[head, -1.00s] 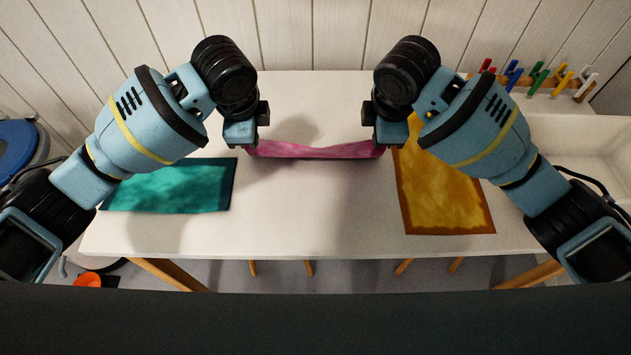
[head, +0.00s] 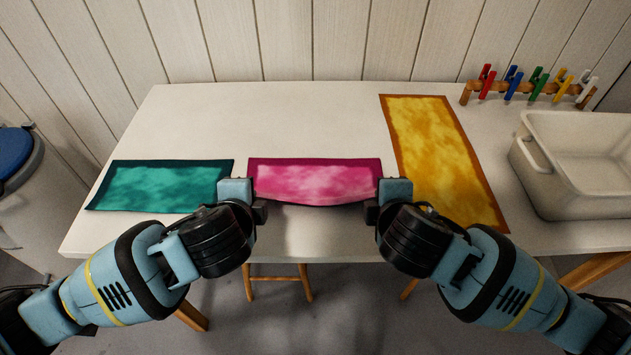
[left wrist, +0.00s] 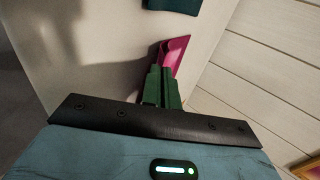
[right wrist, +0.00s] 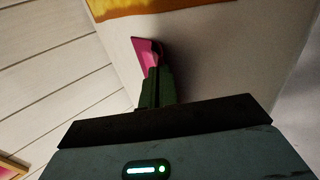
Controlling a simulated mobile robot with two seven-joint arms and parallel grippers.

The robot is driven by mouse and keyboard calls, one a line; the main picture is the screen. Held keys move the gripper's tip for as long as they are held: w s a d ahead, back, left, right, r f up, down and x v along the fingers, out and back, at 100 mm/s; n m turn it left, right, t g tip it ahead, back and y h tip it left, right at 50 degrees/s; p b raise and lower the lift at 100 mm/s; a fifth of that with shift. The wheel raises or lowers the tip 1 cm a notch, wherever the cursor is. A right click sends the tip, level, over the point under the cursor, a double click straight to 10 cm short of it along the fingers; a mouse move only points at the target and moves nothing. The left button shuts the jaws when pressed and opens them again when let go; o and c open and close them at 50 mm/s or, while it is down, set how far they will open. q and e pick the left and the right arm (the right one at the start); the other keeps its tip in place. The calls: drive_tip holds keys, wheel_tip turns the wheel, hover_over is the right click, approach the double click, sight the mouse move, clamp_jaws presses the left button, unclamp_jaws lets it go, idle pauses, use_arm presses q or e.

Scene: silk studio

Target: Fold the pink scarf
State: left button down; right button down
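The pink scarf (head: 315,178) shows as a wide, short band at the middle of the table (head: 270,115), between my two grippers. Its near edge sags a little between them, close to the table's front edge. My left gripper (head: 261,211) is at its near left corner and my right gripper (head: 371,211) at its near right corner. In the left wrist view the green fingers are together on the pink cloth (left wrist: 177,48). In the right wrist view the fingers are likewise closed on the pink cloth (right wrist: 144,52). The fingertips are mostly hidden in the head view.
A teal scarf (head: 155,187) lies flat at left, near my left gripper. A yellow scarf (head: 437,150) lies flat at right, near my right gripper. A white basin (head: 570,195) stands at far right, with a rack of coloured pegs (head: 525,88) behind it. The table's back is clear.

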use_arm(q)
drive_tip(key=shift+s+f, duration=0.3)
drive_tip(key=shift+f, duration=0.05)
use_arm(e)
drive_tip(key=shift+s+f, duration=0.3)
drive_tip(key=shift+f, duration=0.05)
use_arm(q)
drive_tip(key=shift+t, duration=0.3)
use_arm(e)
drive_tip(key=shift+t, duration=0.3)
use_arm(q)
drive_tip(key=c, duration=2.1)
unclamp_jaws()
drive_tip(key=shift+c, duration=0.2)
use_arm(e)
drive_tip(key=c, duration=2.1)
unclamp_jaws()
drive_tip(key=shift+c, duration=0.2)
use_arm(q)
drive_tip(key=o, duration=0.8)
use_arm(e)
drive_tip(key=o, duration=0.8)
